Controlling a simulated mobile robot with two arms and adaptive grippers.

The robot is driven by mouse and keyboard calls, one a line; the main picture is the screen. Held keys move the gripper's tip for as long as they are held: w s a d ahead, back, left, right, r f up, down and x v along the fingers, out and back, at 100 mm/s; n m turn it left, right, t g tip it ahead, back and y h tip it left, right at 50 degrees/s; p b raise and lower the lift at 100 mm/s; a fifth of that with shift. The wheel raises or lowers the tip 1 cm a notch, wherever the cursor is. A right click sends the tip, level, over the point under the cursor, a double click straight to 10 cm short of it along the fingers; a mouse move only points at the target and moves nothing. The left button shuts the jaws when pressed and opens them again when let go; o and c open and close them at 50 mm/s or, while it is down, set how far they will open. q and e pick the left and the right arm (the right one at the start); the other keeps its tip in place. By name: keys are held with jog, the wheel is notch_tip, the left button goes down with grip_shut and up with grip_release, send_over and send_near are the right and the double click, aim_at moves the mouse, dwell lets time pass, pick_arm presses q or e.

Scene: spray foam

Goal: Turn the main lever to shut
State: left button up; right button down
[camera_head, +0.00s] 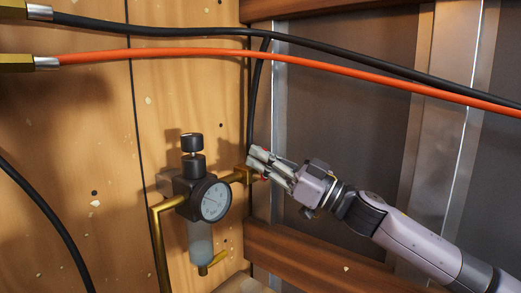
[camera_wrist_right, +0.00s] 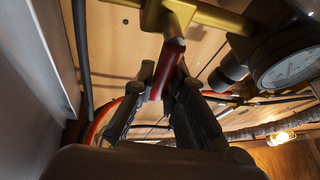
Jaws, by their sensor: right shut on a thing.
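The main lever shows in the right wrist view as a red handle (camera_wrist_right: 169,66) on a brass valve body (camera_wrist_right: 155,14). In the head view the brass valve (camera_head: 240,175) sits on the pipe just right of the gauge, and the lever is mostly hidden by my fingers. My right gripper (camera_head: 263,165) reaches in from the right. In the wrist view its two fingers (camera_wrist_right: 163,82) are closed on either side of the red handle's end. My left gripper is not in view.
A regulator with a round gauge (camera_head: 211,200) and a black knob (camera_head: 192,142) stands just left of the gripper. An orange hose (camera_head: 280,58) and a black hose (camera_head: 200,31) run above. A wooden beam (camera_head: 300,258) lies below the arm.

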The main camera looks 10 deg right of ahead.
jog(key=shift+w+d+m+t, duration=0.15)
jog(key=shift+m+t, duration=0.25)
jog(key=shift+m, duration=0.4)
jog(key=shift+p, duration=0.3)
jog(key=c, duration=1.6)
grip_release()
jog(key=shift+d, duration=0.1)
jog(key=v, duration=1.2)
